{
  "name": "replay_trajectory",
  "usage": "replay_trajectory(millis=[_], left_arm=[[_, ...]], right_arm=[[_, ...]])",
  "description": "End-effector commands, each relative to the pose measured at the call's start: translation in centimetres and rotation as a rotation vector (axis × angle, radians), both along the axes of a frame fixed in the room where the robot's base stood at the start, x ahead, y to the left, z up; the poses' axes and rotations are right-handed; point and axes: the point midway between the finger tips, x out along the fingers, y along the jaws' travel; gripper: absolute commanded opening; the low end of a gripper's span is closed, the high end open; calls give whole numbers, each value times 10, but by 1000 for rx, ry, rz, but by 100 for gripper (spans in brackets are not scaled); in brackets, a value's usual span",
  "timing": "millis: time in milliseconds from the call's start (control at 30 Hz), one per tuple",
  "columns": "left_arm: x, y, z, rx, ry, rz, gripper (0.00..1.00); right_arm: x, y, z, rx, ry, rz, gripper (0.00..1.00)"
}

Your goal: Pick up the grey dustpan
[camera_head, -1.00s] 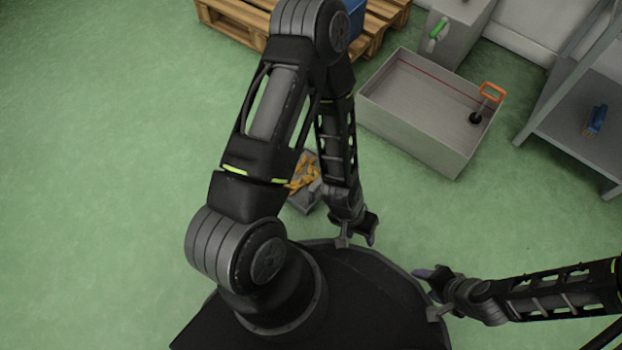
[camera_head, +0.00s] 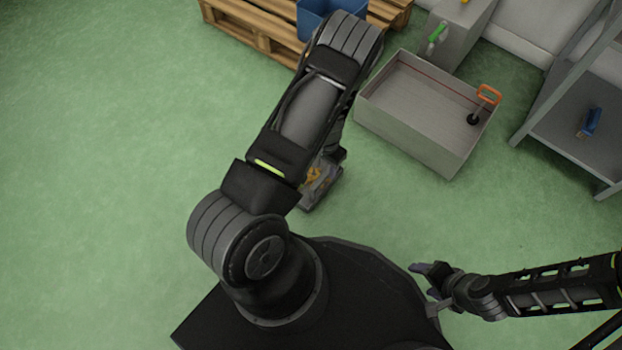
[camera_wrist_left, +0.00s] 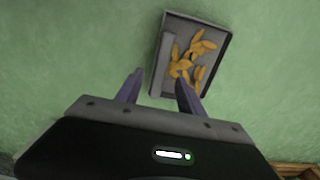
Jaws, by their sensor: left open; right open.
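The grey dustpan (camera_head: 324,192) lies on the green floor, partly hidden behind my left arm in the head view. In the left wrist view the dustpan (camera_wrist_left: 167,50) shows as a shallow rectangular pan with several yellow-orange pieces (camera_wrist_left: 190,62) in it. My left gripper (camera_wrist_left: 160,88) is open and empty in the left wrist view. Its fingertips are at the near side of the pan in that picture; I cannot tell the height between them. In the head view my left arm hides most of this gripper. My right gripper (camera_head: 424,279) is open and empty, away from the dustpan.
A large grey open bin (camera_head: 400,135) stands to the right of the dustpan, with an orange-handled tool (camera_head: 486,98) in it. A wooden pallet (camera_head: 250,28) bears a blue crate (camera_head: 318,20) behind. A grey shelf (camera_head: 560,130) stands at right. The floor at left is clear.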

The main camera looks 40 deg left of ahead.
Motion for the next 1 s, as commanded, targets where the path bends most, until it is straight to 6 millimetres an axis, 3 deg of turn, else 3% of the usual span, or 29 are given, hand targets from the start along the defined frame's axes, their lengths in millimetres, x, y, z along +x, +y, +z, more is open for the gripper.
replay_trajectory(millis=[100,433,800,1000], left_arm=[[-1,0,-12,0,0,1,45],[-1,0,-15,0,0,1,45],[-3,1,-62,1,1,1,45],[-3,1,-64,0,0,1,45]], right_arm=[[1,0,-7,0,-2,-1,62],[1,0,-8,-1,-4,-1,62],[6,1,-38,-3,-15,-8,62],[7,1,-37,-3,-17,-8,62]])
